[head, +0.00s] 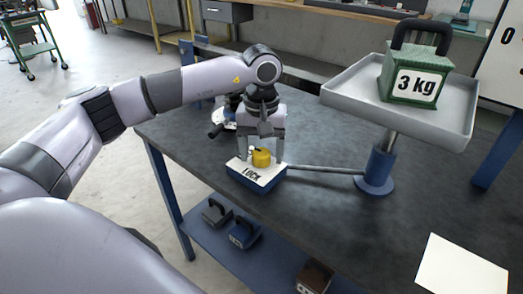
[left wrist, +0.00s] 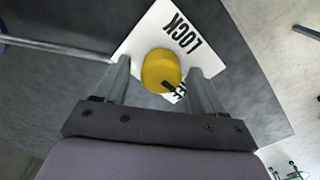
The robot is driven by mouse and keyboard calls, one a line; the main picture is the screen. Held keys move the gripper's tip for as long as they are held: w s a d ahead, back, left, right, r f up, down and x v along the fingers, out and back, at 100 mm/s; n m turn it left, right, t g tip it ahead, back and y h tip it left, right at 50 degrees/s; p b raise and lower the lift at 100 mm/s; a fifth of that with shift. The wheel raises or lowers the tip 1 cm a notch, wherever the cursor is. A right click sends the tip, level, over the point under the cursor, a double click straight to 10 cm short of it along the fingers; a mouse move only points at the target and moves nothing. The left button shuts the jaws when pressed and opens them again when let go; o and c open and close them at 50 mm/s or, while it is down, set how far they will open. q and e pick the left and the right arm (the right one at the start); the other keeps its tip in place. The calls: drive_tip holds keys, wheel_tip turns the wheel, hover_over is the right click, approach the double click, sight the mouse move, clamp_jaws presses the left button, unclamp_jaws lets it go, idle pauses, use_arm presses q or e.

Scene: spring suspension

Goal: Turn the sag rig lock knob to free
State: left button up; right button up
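The yellow lock knob (head: 262,158) sits on a white plate on a small blue box, the sag rig lock (head: 258,181). The word LOCK shows on the plate's near side. The left wrist view shows the knob (left wrist: 160,68) from above, with a short black pointer at its lower right edge, beside partly hidden lettering. My left gripper (head: 266,158) reaches down over the box. Its two fingers (left wrist: 158,72) stand on either side of the knob, with a narrow gap showing, so it looks open. My right gripper is not in view.
A rod runs from the box to a blue post (head: 378,172) that carries a grey tray (head: 345,88) with a green 3 kg weight (head: 415,75). A white sheet (head: 460,268) lies at the near right. More weights (head: 244,233) sit on the blue shelf below. The dark tabletop between is clear.

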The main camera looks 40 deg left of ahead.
sight(261, 151)
use_arm(q)
wheel_tip(261, 151, up, 7)
drive_tip(key=shift+r, duration=0.1)
idle(0.6)
idle(0.4)
